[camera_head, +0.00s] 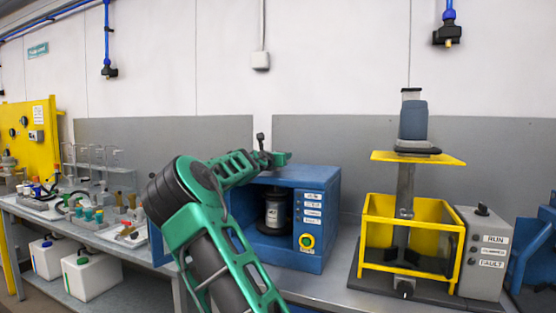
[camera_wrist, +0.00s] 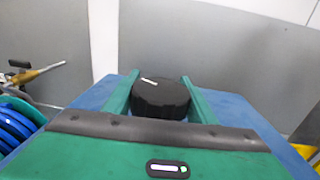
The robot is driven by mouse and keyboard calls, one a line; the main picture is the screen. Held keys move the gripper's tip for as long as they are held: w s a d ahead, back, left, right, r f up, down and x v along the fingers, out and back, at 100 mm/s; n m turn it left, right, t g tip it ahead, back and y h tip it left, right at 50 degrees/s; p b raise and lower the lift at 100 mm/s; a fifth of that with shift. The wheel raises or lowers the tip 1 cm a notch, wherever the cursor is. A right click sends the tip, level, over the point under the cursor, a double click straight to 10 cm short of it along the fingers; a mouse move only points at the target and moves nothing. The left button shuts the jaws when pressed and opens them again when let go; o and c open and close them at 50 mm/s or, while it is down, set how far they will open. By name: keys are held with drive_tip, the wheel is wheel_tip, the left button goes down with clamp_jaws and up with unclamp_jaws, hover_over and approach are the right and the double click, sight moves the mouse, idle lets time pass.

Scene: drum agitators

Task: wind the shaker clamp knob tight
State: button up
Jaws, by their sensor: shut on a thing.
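The shaker is a blue box (camera_head: 318,177) with an open front, standing on the bench in the head view. A dark can with a pale label (camera_head: 276,212) stands upright inside it. The black round clamp knob (camera_wrist: 161,100) shows in the wrist view above the blue top, with a short white mark on its upper face. My gripper (camera_wrist: 160,84) has one green finger on each side of the knob and is shut on it. In the head view my gripper (camera_head: 274,158) is over the shaker's top, and the knob cannot be clearly made out there.
A yellow-framed machine (camera_head: 378,208) and a grey control box (camera_head: 487,250) with RUN and FAULT labels stand right of the shaker. Glassware and bottles (camera_head: 95,205) crowd the bench at left. White jugs (camera_head: 93,274) sit on the lower shelf. A grey panel rises behind the bench.

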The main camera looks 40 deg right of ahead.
drive_tip(key=n+t+y, duration=0.1)
drive_tip(key=t, duration=0.1)
drive_tip(key=n+t+y, duration=0.2)
drive_tip(key=w+n+t+y, duration=0.1)
drive_tip(key=shift+a+r+n+t, duration=0.2)
drive_tip(key=shift+a+n+t, duration=0.1)
drive_tip(key=shift+a+t, duration=0.1)
drive_tip(key=n+t+y, duration=0.2)
drive_tip(key=y, duration=0.1)
drive_tip(key=n+t+y, duration=0.1)
drive_tip(key=y, duration=0.1)
drive_tip(key=shift+w+a+n, duration=0.35)
drive_tip(key=shift+a+n, duration=0.05)
drive_tip(key=n+y, duration=0.1)
drive_tip(key=y, duration=0.1)
drive_tip(key=a+n+t+y, duration=0.1)
drive_tip(key=n+y, duration=0.1)
drive_tip(key=y, duration=0.1)
drive_tip(key=n+y, duration=0.1)
drive_tip(key=y, duration=0.1)
drive_tip(key=shift+w+a+f+n+y, duration=0.1)
drive_tip(key=shift+w+a+n+y, duration=0.05)
drive_tip(key=shift+a+n+y, duration=0.35)
drive_tip(key=shift+n+y, duration=0.7)
drive_tip(key=shift+y, duration=0.5)
drive_tip(key=shift+a+n+y, duration=0.15)
drive_tip(key=shift+n+y, duration=0.55)
drive_tip(key=shift+y, duration=0.3)
drive_tip(key=o, duration=1.1)
drive_tip(key=shift+c, duration=0.2)
